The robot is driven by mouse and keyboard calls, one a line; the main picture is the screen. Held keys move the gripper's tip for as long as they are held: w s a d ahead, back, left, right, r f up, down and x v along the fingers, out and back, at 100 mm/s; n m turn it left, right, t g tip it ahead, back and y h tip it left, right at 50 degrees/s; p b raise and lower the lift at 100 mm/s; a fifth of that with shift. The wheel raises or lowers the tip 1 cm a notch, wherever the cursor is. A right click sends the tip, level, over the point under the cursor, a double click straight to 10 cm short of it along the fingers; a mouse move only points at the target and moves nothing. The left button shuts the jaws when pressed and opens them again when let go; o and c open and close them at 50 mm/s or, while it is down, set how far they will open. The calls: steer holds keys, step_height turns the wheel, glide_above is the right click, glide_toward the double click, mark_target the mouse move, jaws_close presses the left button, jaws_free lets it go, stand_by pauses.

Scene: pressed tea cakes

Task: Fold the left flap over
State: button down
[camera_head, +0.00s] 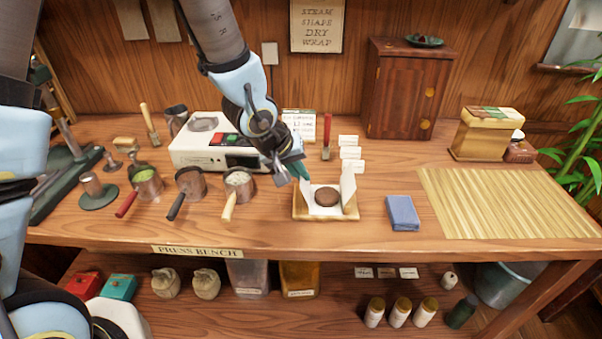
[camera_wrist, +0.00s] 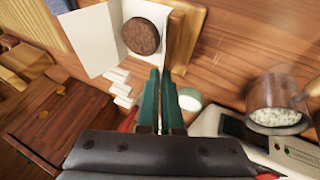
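A dark round tea cake (camera_head: 327,197) lies on white wrapping paper in a shallow wooden tray (camera_head: 325,217). It also shows in the wrist view (camera_wrist: 141,36). The paper's right flap (camera_head: 348,190) stands up; it is the broad white sheet (camera_wrist: 88,40) in the wrist view. The left flap (camera_head: 306,196) also stands up at the tray's left side, partly behind my gripper in the head view. My gripper (camera_head: 303,174) is just above and left of this flap, its teal fingers (camera_wrist: 160,72) close together with nothing visible between them. Contact with the flap cannot be told.
Handled pots, one of them (camera_head: 238,185) with pale contents, stand left of the tray. A white scale (camera_head: 200,150) is behind them. Small white cards (camera_head: 350,153) stand behind the tray. A folded blue cloth (camera_head: 402,213) and a bamboo mat (camera_head: 505,205) lie to the right.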

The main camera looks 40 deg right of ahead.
steer(key=shift+s+d+f+y+b, duration=0.1)
steer(key=shift+y+b, duration=0.2)
steer(key=shift+b, duration=0.45)
steer(key=s+d+t+y+b, duration=0.1)
steer(key=b, duration=0.3)
steer(key=shift+f+m+b, duration=0.1)
steer(key=shift+m+b, duration=0.2)
steer(key=shift+b, duration=0.1)
steer(key=t+y+b, duration=0.1)
steer(key=b, duration=0.1)
steer(key=y+b, duration=0.1)
steer(key=b, duration=0.1)
steer(key=shift+s+d+t+b, duration=0.25)
steer(key=shift+d+t+b, duration=0.05)
steer(key=shift+d+t, duration=0.1)
steer(key=shift+s+d+m+t+y+b, duration=0.25)
steer(key=shift+m+t+y+b, duration=0.2)
steer(key=shift+y+b, duration=0.3)
steer(key=shift+s+d+m+t+y, duration=0.15)
steer(key=shift+s+d+t+y, duration=0.15)
steer(key=shift+t+y, duration=0.35)
steer(key=shift+s+d+m+t+y, duration=0.15)
steer(key=shift+d+t+y, duration=0.1)
steer(key=shift+t+y, duration=0.3)
steer(key=shift+s+d+f+m+t+y, duration=0.15)
steer(key=shift+d+f+m+t+y, duration=0.05)
steer(key=shift+t+y, duration=0.35)
steer(key=shift+s+d+f+m+t+y, duration=0.15)
steer(key=shift+d+f+t+y, duration=0.05)
steer(key=shift+t+y, duration=0.3)
